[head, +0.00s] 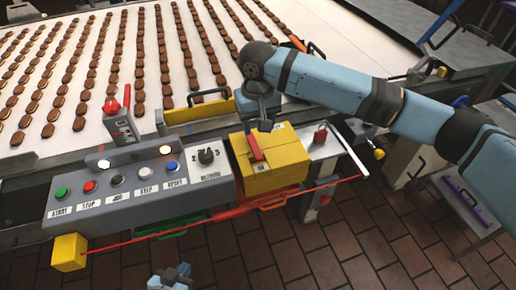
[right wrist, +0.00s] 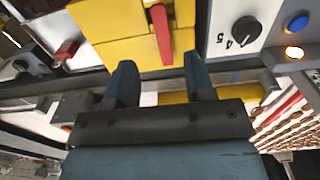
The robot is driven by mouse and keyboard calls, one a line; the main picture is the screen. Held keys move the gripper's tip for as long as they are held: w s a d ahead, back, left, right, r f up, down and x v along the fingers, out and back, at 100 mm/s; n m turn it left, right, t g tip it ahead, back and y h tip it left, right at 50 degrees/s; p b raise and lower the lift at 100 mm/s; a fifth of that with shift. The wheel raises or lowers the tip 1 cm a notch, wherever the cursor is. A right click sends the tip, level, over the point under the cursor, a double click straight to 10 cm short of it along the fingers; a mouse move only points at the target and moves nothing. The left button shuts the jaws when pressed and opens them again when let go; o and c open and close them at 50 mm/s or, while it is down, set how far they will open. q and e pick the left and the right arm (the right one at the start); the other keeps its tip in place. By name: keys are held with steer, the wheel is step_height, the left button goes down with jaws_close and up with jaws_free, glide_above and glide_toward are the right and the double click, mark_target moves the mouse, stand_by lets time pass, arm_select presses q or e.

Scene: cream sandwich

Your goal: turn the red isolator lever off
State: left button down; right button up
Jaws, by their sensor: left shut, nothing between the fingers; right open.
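The red isolator lever (head: 255,148) is on the top of a yellow box (head: 275,178) at the right end of the grey control panel. In the right wrist view the lever (right wrist: 162,38) lies along the yellow box (right wrist: 105,22). My right gripper (right wrist: 163,82) is open, with nothing between its fingers. Its two fingers point at the box, and the lever's near end lies ahead of the gap. In the head view my right arm comes from the right and its hand hangs over the box's far edge. My left gripper (head: 170,276) is shut and empty at the bottom edge, away from the box.
The grey panel (head: 130,185) has several buttons, lit lamps and a black knob (head: 207,156). A red-handled switch (head: 120,118) stands behind it. Another small red part (head: 320,134) is right of the box. A red cord (head: 150,233) runs along the front. A conveyor with biscuits lies behind.

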mark_target(258, 153)
step_height(258, 153, down, 9)
steer(key=shift+f, duration=0.2)
jaws_close()
